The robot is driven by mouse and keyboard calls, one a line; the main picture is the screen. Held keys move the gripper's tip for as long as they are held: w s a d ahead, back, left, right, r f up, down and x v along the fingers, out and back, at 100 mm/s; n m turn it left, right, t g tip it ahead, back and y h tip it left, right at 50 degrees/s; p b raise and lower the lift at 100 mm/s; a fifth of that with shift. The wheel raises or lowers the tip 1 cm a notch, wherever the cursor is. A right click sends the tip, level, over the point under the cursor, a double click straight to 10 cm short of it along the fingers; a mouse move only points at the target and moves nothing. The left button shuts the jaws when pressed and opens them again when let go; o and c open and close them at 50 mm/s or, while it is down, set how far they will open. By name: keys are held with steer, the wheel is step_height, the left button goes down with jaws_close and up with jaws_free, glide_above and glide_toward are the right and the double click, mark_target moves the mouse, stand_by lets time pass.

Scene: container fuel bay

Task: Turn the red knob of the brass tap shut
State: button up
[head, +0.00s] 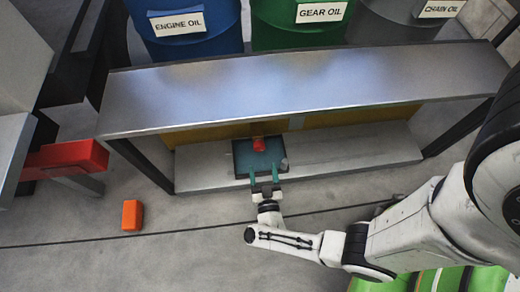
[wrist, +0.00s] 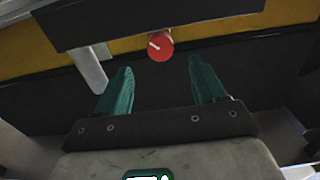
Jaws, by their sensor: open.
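The red knob (head: 259,144) shows under the front edge of the metal shelf, above a dark teal tray (head: 243,162). In the wrist view the round red knob (wrist: 162,48) carries a short white mark on its left side. I cannot make out the brass tap body. My gripper (head: 264,174) is in front of the knob with its two green fingers apart. In the wrist view my gripper (wrist: 160,68) is open and empty. The knob appears ahead of the gap between the fingertips, apart from both.
The metal shelf (head: 300,90) overhangs the knob; its dark edge (wrist: 120,20) crosses the top of the wrist view. A grey post (wrist: 90,68) stands left of the fingers. Blue, green and grey oil drums stand behind. An orange block (head: 132,215) lies on the floor at left.

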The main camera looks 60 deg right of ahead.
mark_target(260, 150)
steer(key=b+x, duration=0.1)
steer(key=x, duration=0.7)
steer(key=shift+w+d, duration=0.1)
steer(key=shift+d, duration=0.05)
steer(key=shift+c, duration=0.3)
steer(key=c, duration=1)
steer(key=shift+m, duration=1.6)
steer(key=o, duration=1.1)
steer(key=shift+c, duration=0.2)
steer(key=p+v, duration=0.1)
steer(key=v, duration=1)
